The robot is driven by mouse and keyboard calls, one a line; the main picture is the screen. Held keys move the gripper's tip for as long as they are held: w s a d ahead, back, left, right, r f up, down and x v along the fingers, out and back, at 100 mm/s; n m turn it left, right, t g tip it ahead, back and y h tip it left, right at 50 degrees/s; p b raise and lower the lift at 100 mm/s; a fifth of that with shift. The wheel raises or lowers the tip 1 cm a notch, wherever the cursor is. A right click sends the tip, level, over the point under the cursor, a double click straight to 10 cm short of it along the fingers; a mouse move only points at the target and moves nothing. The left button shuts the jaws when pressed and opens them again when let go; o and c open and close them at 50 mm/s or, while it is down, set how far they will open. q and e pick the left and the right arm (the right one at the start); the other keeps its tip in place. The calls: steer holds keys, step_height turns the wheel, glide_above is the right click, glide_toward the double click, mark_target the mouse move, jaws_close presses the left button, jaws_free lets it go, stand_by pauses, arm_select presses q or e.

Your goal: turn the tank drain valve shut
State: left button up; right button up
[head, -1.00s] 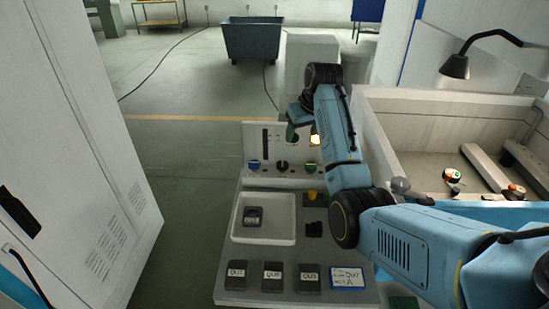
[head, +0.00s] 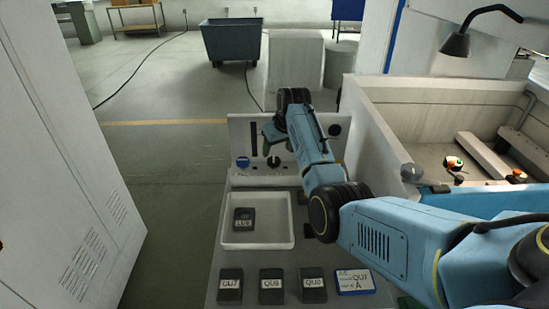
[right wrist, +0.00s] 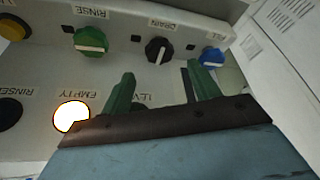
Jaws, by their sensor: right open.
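The drain valve knob is a black knob (right wrist: 158,50) under the upside-down label DRAIN in the right wrist view. Its white pointer line runs nearly up and down in that picture, slightly tilted. In the head view the same knob (head: 273,162) shows low on the upright panel (head: 240,133). My right gripper (right wrist: 162,86) is open, with its green fingers spread to either side of the knob's position in the picture. The fingertips appear short of the knob, with nothing between them. In the head view the right gripper (head: 270,138) hangs at the panel, just above the knob. My left gripper is out of view.
A green RINSE knob (right wrist: 91,41) and a blue FILL knob (right wrist: 212,58) flank the drain knob. The EMPTY lamp (right wrist: 71,116) is lit. A white tray (head: 285,235) holds a dark block (head: 244,219). A tall cabinet (head: 65,150) stands left; a tank (head: 365,120) stands right.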

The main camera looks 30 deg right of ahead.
mark_target(274, 159)
steer(key=x, duration=0.3)
steer(key=shift+f+b, duration=0.35)
steer(key=shift+x, duration=1)
steer(key=c, duration=1)
steer(key=shift+o, duration=0.2)
